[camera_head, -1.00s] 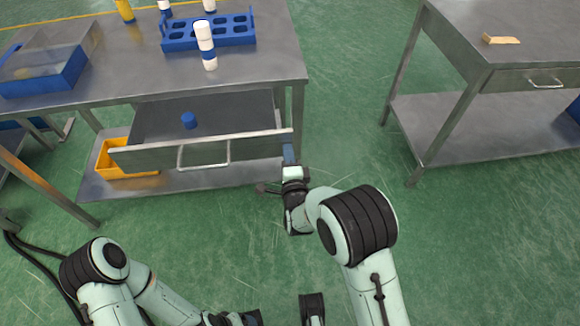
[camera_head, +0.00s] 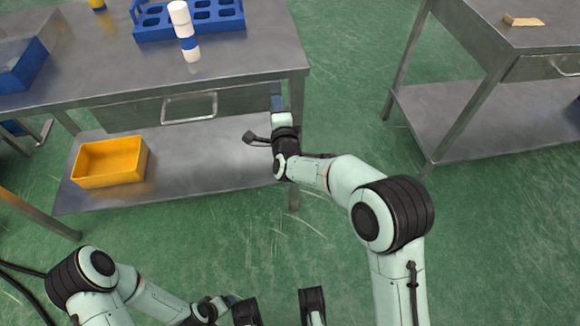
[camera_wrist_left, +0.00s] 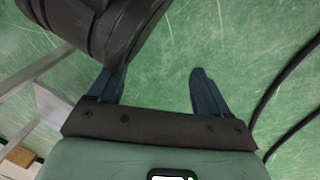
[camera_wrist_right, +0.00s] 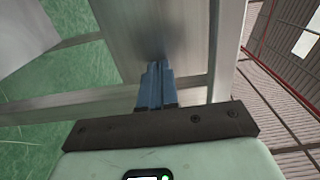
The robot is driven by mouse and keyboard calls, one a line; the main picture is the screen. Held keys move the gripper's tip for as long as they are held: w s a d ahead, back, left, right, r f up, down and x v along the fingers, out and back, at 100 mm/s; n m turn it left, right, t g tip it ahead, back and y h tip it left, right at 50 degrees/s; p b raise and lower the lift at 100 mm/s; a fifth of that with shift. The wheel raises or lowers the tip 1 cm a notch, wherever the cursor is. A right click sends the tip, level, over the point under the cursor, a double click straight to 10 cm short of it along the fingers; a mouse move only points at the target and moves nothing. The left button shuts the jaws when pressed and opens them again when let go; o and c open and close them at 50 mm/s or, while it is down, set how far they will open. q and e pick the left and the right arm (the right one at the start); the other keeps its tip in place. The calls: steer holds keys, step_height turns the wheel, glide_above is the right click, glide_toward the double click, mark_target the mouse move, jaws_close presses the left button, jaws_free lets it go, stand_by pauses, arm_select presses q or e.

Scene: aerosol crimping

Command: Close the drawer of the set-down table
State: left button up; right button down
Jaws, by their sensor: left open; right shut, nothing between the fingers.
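The drawer (camera_head: 240,101) of the left metal table (camera_head: 255,60) has its grey front tucked under the tabletop's front edge, and its inside is hidden. Its bar handle (camera_head: 190,119) faces me. My right gripper (camera_head: 277,103) is shut and empty, with its fingertips at the right end of the drawer front. In the right wrist view the shut fingers (camera_wrist_right: 155,80) point at a grey metal face; I cannot tell whether they touch it. My left gripper (camera_wrist_left: 158,90) is open and empty above the green floor, away from the table.
A blue rack (camera_head: 215,27) and a white and blue can (camera_head: 183,30) stand on the tabletop. A yellow bin (camera_head: 110,162) sits on the lower shelf. Another metal table (camera_head: 480,115) stands to the right, with clear floor between the two.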

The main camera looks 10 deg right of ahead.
steer(key=shift+w+r, duration=0.1)
steer(key=shift+r, duration=0.25)
